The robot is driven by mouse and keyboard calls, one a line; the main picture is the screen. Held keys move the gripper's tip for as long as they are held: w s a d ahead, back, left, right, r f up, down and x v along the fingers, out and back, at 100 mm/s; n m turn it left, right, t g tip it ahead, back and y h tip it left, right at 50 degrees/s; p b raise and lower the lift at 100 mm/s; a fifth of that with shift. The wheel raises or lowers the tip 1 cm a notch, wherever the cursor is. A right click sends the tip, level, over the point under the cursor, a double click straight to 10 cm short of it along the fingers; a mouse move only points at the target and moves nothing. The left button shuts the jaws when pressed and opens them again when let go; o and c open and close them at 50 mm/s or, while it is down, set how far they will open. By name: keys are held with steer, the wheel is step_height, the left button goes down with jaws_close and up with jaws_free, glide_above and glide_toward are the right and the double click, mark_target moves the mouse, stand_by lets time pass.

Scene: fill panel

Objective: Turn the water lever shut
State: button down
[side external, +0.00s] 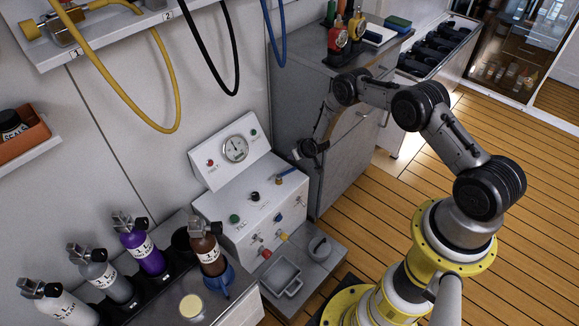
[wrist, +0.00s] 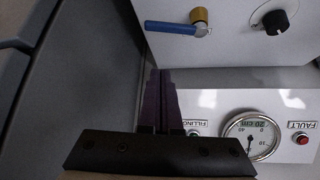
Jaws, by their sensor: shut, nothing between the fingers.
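The water lever is a blue handle on a brass valve. It sits at the right end of the white panel's top in the side view (side external: 287,172). In the wrist view the blue handle (wrist: 170,28) points left from its brass hub (wrist: 200,16), nearly level in the picture. My gripper (side external: 304,150) is above and to the right of the lever in the side view. In the wrist view my gripper (wrist: 160,85) has its dark fingers together, with nothing between them. The fingers are apart from the lever, which lies beyond their tips.
A black knob (wrist: 275,22) sits beside the lever. The upright panel back carries a gauge (side external: 235,149) and indicator lights. A grey cabinet (side external: 345,160) stands close on the right. Bottles (side external: 143,248) stand in a rack at the lower left. Hoses (side external: 165,80) hang above.

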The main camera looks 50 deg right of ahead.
mark_target(286, 173)
steer(key=shift+x, duration=5)
steer(key=shift+s+a, duration=0.3)
steer(key=shift+s, duration=0.7)
steer(key=shift+s+a, duration=0.25)
steer(key=shift+s, duration=0.75)
